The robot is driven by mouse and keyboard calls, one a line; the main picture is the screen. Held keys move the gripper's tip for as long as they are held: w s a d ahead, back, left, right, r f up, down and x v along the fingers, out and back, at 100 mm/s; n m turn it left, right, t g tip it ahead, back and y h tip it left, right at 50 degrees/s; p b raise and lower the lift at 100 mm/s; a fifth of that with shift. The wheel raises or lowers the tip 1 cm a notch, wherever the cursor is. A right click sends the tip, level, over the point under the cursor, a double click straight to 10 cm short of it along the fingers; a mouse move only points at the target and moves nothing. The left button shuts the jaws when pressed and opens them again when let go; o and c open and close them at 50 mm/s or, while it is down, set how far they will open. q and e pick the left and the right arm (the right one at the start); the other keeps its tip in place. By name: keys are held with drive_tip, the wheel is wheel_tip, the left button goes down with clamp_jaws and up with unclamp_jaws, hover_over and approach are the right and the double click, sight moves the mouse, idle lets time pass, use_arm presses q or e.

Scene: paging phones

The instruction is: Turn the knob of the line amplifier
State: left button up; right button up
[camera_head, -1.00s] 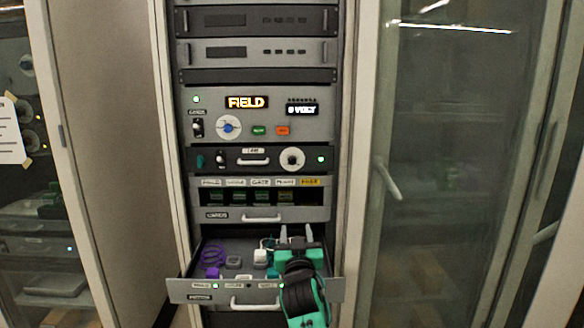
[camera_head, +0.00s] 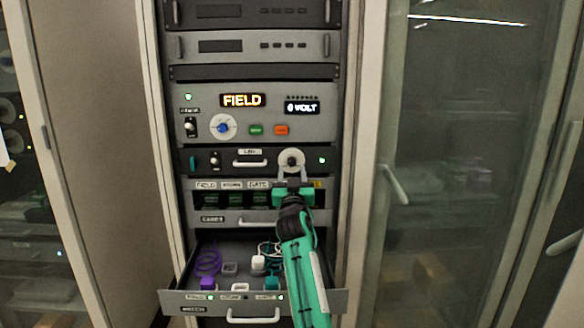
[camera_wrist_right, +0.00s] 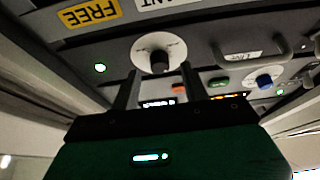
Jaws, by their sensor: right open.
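The line amplifier (camera_head: 233,170) is a dark panel with a label, a pale handle and a green light. Its knob (camera_head: 291,160) is dark on a round white dial at the panel's right. In the right wrist view the knob (camera_wrist_right: 160,62) stands out from the dial, and the picture is upside down. My right gripper (camera_head: 292,174) is open and empty, just below the dial. In the right wrist view its two fingers (camera_wrist_right: 159,88) point toward the knob, one on each side of its line. I cannot tell any contact. My left gripper is not in view.
A panel above has a FIELD display (camera_head: 242,100), a blue-centred dial (camera_head: 223,127) and two buttons. The cards unit (camera_head: 213,219) is below, partly hidden by my right arm. An open drawer (camera_head: 178,302) juts out at the bottom, holding coiled cables. A glass cabinet door (camera_head: 450,180) stands at right.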

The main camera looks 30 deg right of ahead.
sight(292, 162)
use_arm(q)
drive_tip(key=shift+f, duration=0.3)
use_arm(e)
drive_tip(key=shift+x, duration=1.35)
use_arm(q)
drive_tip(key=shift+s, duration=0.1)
use_arm(e)
drive_tip(key=c, duration=1)
